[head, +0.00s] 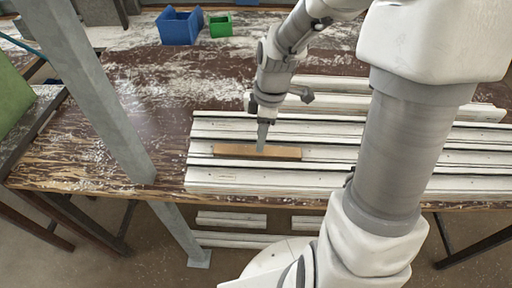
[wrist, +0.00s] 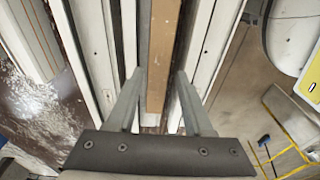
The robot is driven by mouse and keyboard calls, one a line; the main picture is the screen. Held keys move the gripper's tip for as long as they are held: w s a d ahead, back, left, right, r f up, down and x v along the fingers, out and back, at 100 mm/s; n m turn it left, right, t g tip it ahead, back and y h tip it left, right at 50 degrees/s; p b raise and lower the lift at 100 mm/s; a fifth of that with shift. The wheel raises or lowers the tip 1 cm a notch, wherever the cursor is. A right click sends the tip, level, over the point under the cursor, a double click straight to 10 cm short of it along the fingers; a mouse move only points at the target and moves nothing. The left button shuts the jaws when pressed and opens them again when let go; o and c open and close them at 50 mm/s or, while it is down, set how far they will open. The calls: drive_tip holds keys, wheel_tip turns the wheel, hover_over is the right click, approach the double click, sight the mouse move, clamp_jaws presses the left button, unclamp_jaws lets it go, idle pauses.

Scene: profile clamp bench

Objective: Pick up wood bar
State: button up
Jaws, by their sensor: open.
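The wood bar (head: 229,150) is a flat light-brown strip lying lengthwise along the white profiles on the bench, near its front edge. In the wrist view the wood bar (wrist: 161,50) runs up from between my fingers to the top edge. In the wrist view my gripper (wrist: 158,80) is open, with one finger on each side of the bar and visible room between. It holds nothing. I cannot tell how far the fingertips are above the profiles.
White profiles (head: 230,178) with dark grooves lie side by side along the bench (head: 100,165). A blue bin (head: 180,27) and a green bin (head: 221,26) stand at the back. A grey post (head: 95,85) rises at the left. The bench's left-middle area is clear.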

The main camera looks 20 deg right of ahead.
drive_tip(key=f, duration=0.4)
drive_tip(key=shift+w+a+f+b, duration=0.15)
drive_tip(key=shift+a+f+b, duration=0.1)
drive_tip(key=shift+b, duration=0.15)
clamp_jaws()
